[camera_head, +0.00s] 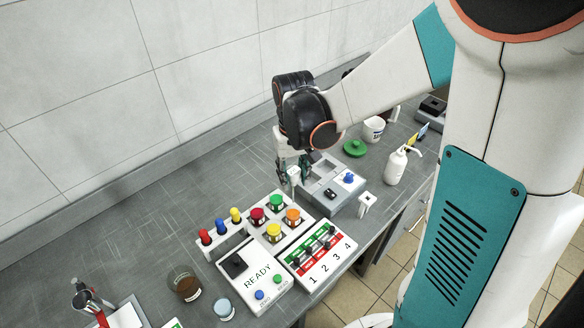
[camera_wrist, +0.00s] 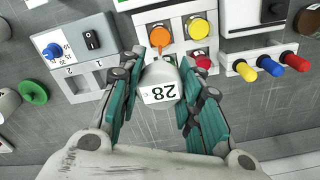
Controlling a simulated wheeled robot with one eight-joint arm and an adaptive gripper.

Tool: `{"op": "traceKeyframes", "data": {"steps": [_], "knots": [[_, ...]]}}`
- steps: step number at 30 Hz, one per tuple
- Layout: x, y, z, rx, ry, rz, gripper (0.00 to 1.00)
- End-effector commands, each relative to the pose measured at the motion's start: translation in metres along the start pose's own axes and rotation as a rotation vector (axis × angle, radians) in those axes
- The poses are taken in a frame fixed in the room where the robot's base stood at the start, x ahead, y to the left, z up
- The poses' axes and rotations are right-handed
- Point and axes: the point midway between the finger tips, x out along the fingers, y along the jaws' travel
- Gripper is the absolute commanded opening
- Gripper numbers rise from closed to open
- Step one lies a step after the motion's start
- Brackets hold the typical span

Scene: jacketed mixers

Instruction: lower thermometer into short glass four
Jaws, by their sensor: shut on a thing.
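My gripper (camera_head: 289,168) is shut on a white thermometer head (camera_wrist: 165,85) whose label reads 28, upside down in the wrist view. The head also shows small and white in the head view (camera_head: 294,176). It is held beside the white mixer block, between it and the wall. The block carries vessels with red (camera_head: 258,215), green (camera_head: 276,202), yellow (camera_head: 273,231) and orange (camera_head: 292,216) tops. The thermometer's lower end is hidden too. I cannot tell which vessel is glass four.
A switch panel numbered 1 to 4 (camera_head: 325,262) and a READY box (camera_head: 254,280) stand in front. A rack with red, blue and yellow handles (camera_head: 221,232) is left. A grey device (camera_head: 332,184) is right. A brown jar (camera_head: 185,285) stands left; the bench behind is clear.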

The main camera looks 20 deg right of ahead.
Motion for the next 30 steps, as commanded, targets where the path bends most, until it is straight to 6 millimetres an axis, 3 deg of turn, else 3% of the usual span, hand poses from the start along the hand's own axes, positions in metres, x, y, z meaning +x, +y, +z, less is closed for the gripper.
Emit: {"op": "traceKeyframes", "data": {"steps": [30], "knots": [[0.044, 0.0, 0.0, 0.001, 0.0, 0.0, 0.13]]}}
